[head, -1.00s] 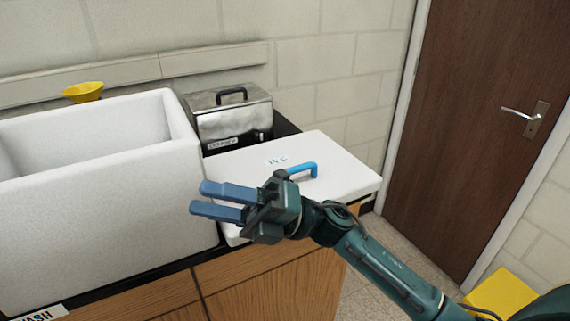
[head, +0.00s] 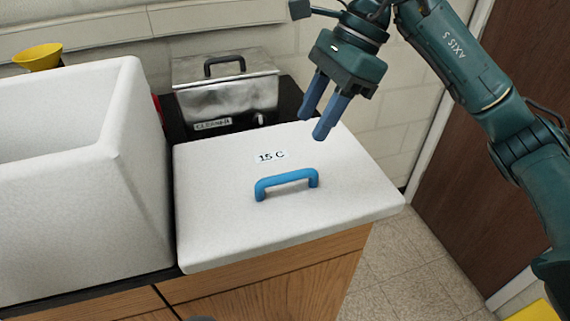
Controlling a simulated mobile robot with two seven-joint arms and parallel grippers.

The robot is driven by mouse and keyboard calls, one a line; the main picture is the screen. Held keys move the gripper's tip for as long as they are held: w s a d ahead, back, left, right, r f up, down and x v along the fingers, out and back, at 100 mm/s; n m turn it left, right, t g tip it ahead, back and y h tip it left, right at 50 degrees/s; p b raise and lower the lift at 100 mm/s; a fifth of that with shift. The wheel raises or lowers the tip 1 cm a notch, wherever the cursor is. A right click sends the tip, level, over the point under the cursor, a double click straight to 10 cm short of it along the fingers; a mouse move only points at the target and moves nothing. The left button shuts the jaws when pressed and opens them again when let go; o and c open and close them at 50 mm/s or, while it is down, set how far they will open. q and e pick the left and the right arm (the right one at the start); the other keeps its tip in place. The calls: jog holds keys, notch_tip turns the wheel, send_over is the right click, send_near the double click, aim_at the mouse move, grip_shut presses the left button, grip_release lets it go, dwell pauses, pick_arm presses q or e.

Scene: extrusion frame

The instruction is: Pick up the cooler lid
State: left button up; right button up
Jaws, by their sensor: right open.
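The cooler lid (head: 225,222) is a flat white slab with a blue handle (head: 287,181) and a "15 C" label (head: 271,157). It lies on the counter beside the white tub. My right gripper (head: 317,119) is open and empty, with its blue fingers pointing down above the far right part of the lid. It is beyond the handle and to its right, apart from it. My left gripper is not seen clearly; only a small dark shape shows at the bottom edge.
A large white open tub (head: 60,190) stands left of the lid. A metal box labelled "CLEANER" (head: 225,95) with a black handle stands behind it. A yellow funnel (head: 38,56) is at the far left. A brown door (head: 472,170) is at the right, beyond clear floor.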

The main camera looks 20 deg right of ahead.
jog(key=d, duration=0.1)
send_over(290, 173)
jog(key=d, duration=0.2)
jog(key=shift+h, duration=0.3)
notch_tip(290, 173, down, 7)
jog(key=shift+s+r+p, duration=0.15)
jog(key=shift+p, duration=0.3)
jog(key=shift+p+x, duration=0.8)
jog(key=shift+x, duration=1.85)
jog(key=shift+w+d, duration=0.1)
jog(key=shift+w, duration=0.15)
jog(key=shift+c, duration=0.4)
grip_shut()
